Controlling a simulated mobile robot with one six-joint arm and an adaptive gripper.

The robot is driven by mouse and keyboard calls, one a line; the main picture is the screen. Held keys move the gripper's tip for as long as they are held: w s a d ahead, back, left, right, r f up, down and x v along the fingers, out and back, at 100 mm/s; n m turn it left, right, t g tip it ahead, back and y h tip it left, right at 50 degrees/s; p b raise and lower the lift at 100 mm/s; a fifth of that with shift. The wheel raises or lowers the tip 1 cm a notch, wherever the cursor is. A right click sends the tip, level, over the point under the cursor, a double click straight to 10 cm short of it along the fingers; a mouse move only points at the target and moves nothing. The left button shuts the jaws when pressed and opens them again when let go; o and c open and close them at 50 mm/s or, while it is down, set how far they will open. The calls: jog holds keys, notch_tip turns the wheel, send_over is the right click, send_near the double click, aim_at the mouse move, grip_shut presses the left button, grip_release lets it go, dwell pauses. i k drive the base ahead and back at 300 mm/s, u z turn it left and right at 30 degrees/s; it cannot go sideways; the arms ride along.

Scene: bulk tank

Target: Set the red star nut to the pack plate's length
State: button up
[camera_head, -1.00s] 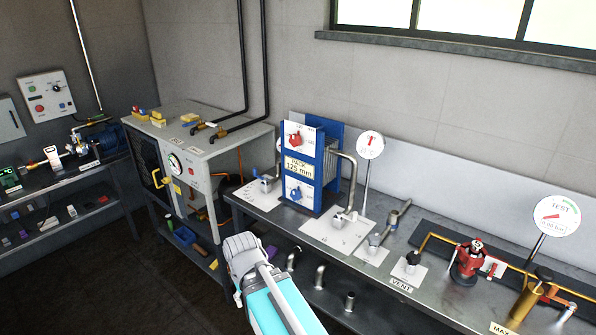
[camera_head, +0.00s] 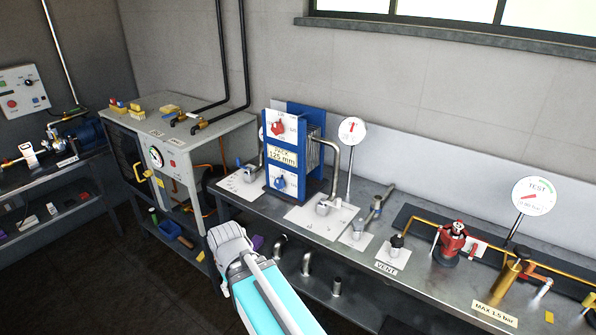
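The red star nut (camera_head: 278,128) sits on a white scale plate near the top of the blue plate pack's front. The pack plate (camera_head: 283,156), a cream label below it, reads PACK 125 mm. A blue star nut (camera_head: 280,182) sits on a second white plate underneath. The scale marks around both nuts are too small to read. My arm reaches in from the bottom edge, below and left of the pack and well apart from it. Its end (camera_head: 228,243) shows only as a grey housing; I cannot make out the gripper's fingers.
The pack stands on a steel bench (camera_head: 400,280) with pipes, a dial gauge (camera_head: 351,130), a VENT valve (camera_head: 396,246), a red valve (camera_head: 453,240) and a TEST gauge (camera_head: 533,196). A grey cabinet (camera_head: 190,140) stands to the left. Open floor lies in front.

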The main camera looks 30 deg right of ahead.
aim_at(277, 128)
jog(key=k, duration=1.35)
jog(key=z, duration=0.4)
jog(key=i, duration=0.7)
jog(key=z, duration=0.5)
jog(key=i, duration=0.8)
jog(key=u, duration=0.35)
